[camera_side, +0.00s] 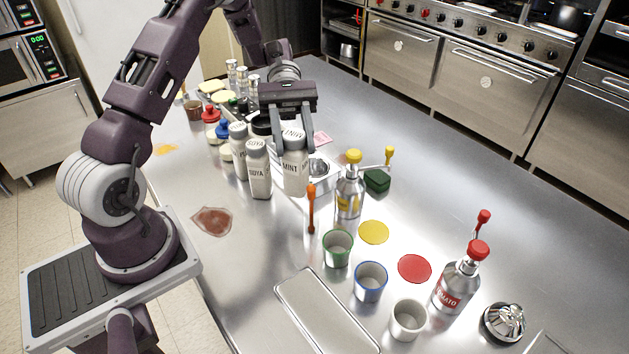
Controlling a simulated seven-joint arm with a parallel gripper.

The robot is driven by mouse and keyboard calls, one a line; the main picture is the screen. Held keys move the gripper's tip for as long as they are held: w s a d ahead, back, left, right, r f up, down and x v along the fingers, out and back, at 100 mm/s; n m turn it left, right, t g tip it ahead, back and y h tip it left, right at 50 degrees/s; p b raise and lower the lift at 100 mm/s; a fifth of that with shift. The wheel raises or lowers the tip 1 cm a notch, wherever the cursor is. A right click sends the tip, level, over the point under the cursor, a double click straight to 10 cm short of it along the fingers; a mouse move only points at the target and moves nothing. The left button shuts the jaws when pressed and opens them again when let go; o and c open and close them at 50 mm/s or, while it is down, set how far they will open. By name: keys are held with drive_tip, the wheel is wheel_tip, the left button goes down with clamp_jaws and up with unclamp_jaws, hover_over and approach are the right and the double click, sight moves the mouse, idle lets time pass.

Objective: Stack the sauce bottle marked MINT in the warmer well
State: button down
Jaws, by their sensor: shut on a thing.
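The white bottle marked MINT (295,176) is upright, with my gripper (294,148) shut on its upper part from above. I cannot tell whether its base touches the counter. A white bottle marked SOYA (259,172) stands just left of it, and another similar white bottle (238,152) stands behind that one. A pale metal unit with a round, shiny opening (321,168) sits just right of and behind the MINT bottle. It may be the warmer well; the bottle and my gripper hide part of it.
A yellow-capped steel bottle (349,196) stands to the right, with a dark green block (377,181) behind it. Green-rimmed (337,247), blue-rimmed (370,281) and plain (408,318) cups stand in front. A TOMATO bottle (457,283) is farther right.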

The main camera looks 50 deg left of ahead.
drive_tip(key=w+a+r+n+t+h, duration=0.2)
drive_tip(key=w+a+r+n+t, duration=0.3)
drive_tip(key=w+n+t, duration=0.3)
wheel_tip(320, 180, down, 10)
drive_tip(key=t, duration=0.1)
drive_tip(key=shift+w, duration=0.3)
drive_tip(key=shift+a+f, duration=0.1)
drive_tip(key=shift+f, duration=0.1)
drive_tip(key=shift+f, duration=0.15)
drive_tip(key=c, duration=0.9)
unclamp_jaws()
